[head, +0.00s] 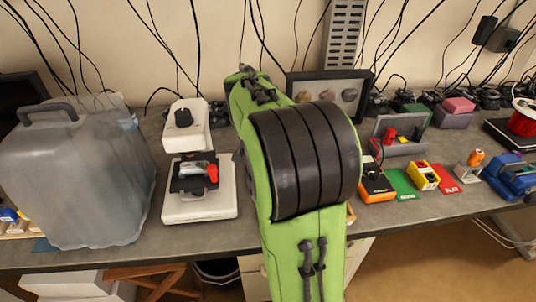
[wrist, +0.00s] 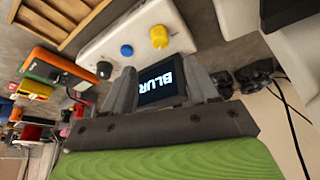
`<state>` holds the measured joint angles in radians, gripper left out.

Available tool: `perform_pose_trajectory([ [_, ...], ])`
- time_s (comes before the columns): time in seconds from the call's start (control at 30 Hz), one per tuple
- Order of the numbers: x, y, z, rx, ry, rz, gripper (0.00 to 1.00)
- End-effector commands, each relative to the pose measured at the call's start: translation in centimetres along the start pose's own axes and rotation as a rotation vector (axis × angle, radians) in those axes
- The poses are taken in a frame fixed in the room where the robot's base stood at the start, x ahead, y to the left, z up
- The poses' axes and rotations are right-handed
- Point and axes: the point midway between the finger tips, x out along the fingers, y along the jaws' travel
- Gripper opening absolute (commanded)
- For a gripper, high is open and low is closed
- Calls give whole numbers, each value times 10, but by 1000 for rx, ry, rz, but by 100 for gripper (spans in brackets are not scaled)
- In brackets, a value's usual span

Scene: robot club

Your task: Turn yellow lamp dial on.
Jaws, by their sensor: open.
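The yellow dial (wrist: 159,36) is a round knob on a white panel (wrist: 108,42) in the wrist view. On the same panel are a blue knob (wrist: 126,50) and a black knob (wrist: 104,70). My gripper (wrist: 162,82) is open. Its two grey fingers stand either side of a small dark screen (wrist: 160,82) with the letters "BLUR". The yellow dial is beyond the fingertips, apart from them, with nothing held. In the head view my green arm hides the gripper, and I cannot make out the yellow dial there.
A large grey translucent container (head: 75,180) stands at the left of the bench. A multimeter (head: 376,182), a yellow block (head: 424,177) and a blue tool (head: 510,172) are at the right. Black cables hang along the wall.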

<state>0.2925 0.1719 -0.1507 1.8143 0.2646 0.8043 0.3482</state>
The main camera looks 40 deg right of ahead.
Motion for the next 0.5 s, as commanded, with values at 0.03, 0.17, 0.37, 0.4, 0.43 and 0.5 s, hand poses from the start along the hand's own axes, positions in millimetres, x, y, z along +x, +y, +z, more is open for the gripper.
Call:
perform_pose_trajectory([
  [0.03,-17,-1,-2,-1,3,-3,58],
  [0.17,-41,0,-2,-1,3,-1,58],
  [0.37,-51,0,0,-1,0,0,58],
  [0.4,-50,0,0,-1,0,1,58],
  [0.43,-50,0,0,-1,0,1,58],
  [0.5,-50,0,0,-1,0,1,58],
])
